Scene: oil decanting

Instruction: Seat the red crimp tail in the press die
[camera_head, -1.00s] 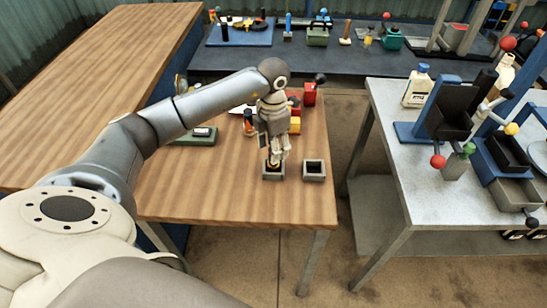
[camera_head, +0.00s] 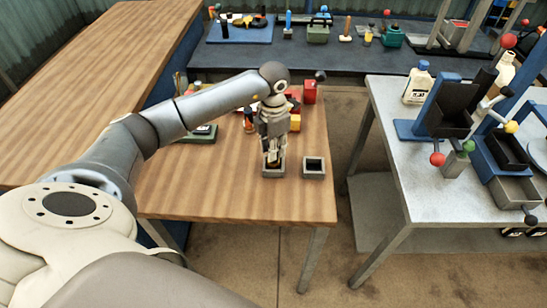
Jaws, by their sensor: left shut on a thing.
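My left gripper (camera_head: 272,157) points down at a small grey square block (camera_head: 273,174) near the front of the wooden table. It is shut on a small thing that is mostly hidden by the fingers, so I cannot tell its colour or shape. The fingertips are at or just above the block's opening. A second grey square block (camera_head: 314,175) with a dark, empty-looking opening stands to its right. I cannot make out the red crimp tail or clearly identify the press die. My right gripper is not in view.
Red (camera_head: 310,93) and yellow (camera_head: 295,123) pieces stand behind my gripper. A dark bottle-like item (camera_head: 249,120) and a green-based item (camera_head: 199,136) are to its left. The table front is clear. A grey bench (camera_head: 400,178) with presses and bottles stands right, across a gap.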

